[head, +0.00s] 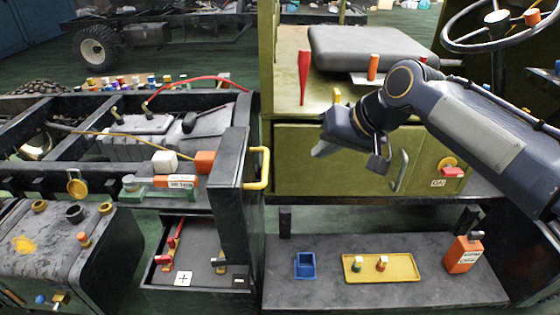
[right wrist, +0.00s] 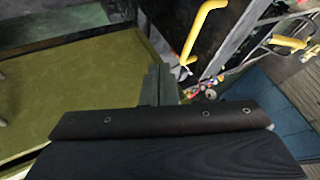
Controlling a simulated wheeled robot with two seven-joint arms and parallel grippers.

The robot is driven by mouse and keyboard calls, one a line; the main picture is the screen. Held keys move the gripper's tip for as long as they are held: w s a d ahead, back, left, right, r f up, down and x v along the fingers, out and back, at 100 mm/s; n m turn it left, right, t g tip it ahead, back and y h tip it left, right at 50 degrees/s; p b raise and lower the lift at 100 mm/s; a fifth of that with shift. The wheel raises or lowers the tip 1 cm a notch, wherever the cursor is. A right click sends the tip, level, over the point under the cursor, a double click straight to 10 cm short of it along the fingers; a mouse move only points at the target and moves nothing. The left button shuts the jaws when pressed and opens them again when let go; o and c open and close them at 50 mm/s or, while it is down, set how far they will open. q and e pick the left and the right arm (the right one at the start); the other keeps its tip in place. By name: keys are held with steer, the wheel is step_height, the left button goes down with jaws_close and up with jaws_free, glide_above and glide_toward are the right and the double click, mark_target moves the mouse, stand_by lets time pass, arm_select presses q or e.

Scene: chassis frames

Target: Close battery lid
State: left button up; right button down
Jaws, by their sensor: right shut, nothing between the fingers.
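The battery tray (head: 200,279) sits low, left of the middle, with a plus label, a minus label and red and brass terminal parts inside. A dark panel that looks like the battery lid (head: 232,190) stands upright over the tray's right side, so the tray is uncovered. A yellow handle (head: 258,168) sticks out from its right face. The handle also seems to show at the top of the right wrist view (right wrist: 203,30). My right gripper (head: 322,150) is shut and empty, to the right of the handle and apart from it. My left gripper is not in view.
A green cabinet (head: 310,160) with a grey seat (head: 365,50) on top stands behind my right arm. An engine frame fills the left.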

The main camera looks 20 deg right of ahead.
steer(key=w+a+f, duration=0.5)
steer(key=a+f, duration=0.1)
steer(key=a, duration=0.1)
steer(key=shift+w+a+f, duration=0.15)
steer(key=shift+w+f, duration=0.2)
steer(key=shift+w, duration=0.05)
